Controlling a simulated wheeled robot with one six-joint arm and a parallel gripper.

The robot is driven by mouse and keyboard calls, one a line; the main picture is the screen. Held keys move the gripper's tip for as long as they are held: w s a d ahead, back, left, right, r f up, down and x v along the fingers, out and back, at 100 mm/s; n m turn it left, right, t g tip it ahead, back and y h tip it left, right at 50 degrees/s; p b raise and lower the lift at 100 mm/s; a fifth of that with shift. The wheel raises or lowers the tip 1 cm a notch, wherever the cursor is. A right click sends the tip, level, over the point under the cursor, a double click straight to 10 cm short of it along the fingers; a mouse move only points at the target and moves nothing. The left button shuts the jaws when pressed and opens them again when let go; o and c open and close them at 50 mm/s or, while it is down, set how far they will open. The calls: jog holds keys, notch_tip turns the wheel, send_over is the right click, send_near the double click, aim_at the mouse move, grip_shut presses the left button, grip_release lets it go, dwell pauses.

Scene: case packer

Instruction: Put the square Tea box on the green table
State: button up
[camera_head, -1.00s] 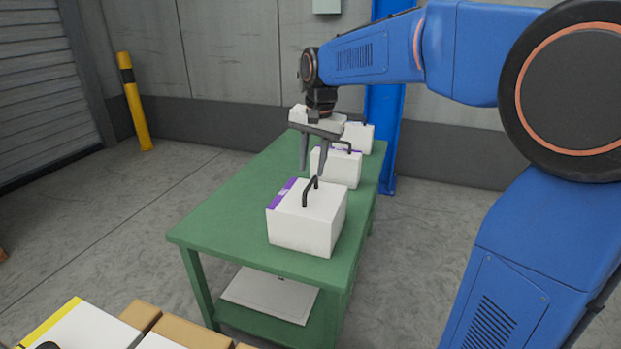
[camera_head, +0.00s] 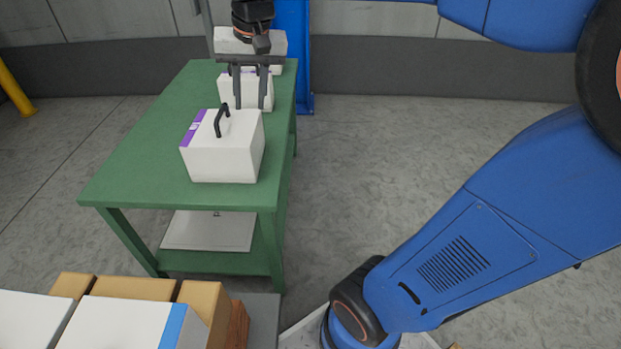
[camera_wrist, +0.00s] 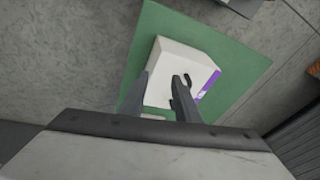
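The green table (camera_head: 135,165) stands left of centre. A white box (camera_head: 222,160) with a purple strip and a dark handle sits on its near half and also shows in the wrist view (camera_wrist: 172,60). A second white box (camera_head: 229,92) with a handle is behind it, and a third (camera_head: 275,70) is mostly hidden at the far end. My gripper (camera_head: 250,106) is open and points down above the table, its fingers in front of the second box. Nothing is between the fingers. No label is readable, so I cannot tell which box is the square Tea box.
At the bottom left are a white box with a blue stripe (camera_head: 115,325), another white box (camera_head: 28,318) and brown cartons (camera_head: 135,288). A light flat panel (camera_head: 208,232) lies on the table's lower shelf. The table's left part and the floor to its right are clear.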

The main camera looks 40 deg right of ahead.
jog(key=s+d+f+n+t, duration=0.1)
jog(key=s+f+n, duration=0.1)
jog(key=s+f, duration=0.4)
jog(key=s+d+f+n, duration=0.2)
jog(key=s+f, duration=0.4)
jog(key=s, duration=0.7)
jog(key=shift+d+f+n+t, duration=0.15)
jog(key=shift+f+n+t, duration=0.2)
jog(key=shift+n+t, duration=0.05)
jog(key=shift+s, duration=0.1)
